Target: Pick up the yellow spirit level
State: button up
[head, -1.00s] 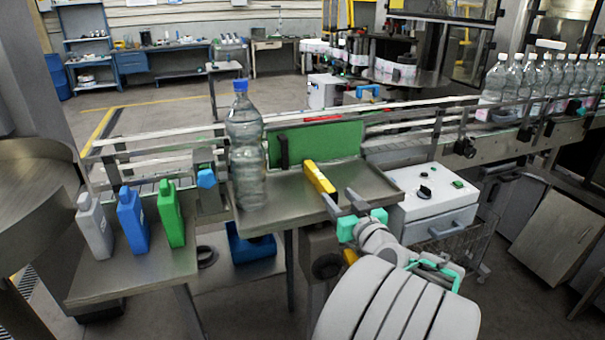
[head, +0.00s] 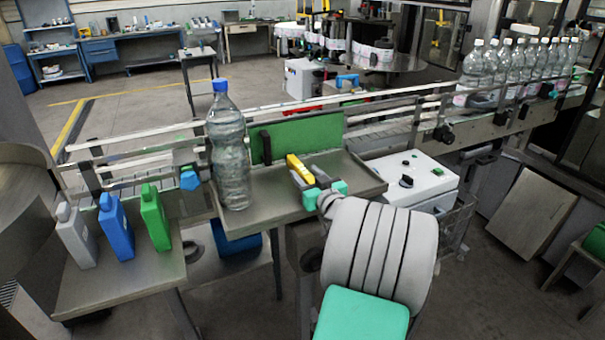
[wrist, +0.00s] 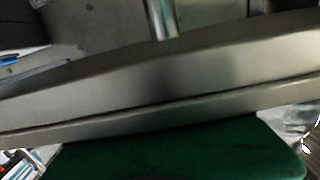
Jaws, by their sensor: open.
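The yellow spirit level (head: 297,165) lies on the metal tray (head: 262,204), in front of the upright green panel (head: 306,137). In the head view, my gripper (head: 303,172) is at the level's near end. Its grey fingers are open, one on each side of the yellow body. I cannot tell whether either finger touches it. The level's near end is partly hidden by the fingers. The wrist view shows neither the level nor the fingers clearly, only metal surfaces and a dark green one.
A large clear bottle with a blue cap (head: 229,150) stands left of the level. Grey, blue (head: 116,228) and green containers stand on the left shelf. A white control box (head: 410,180) is right of the tray. A conveyor with several bottles runs behind.

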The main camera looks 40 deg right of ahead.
jog(key=shift+c, duration=0.4)
grip_shut()
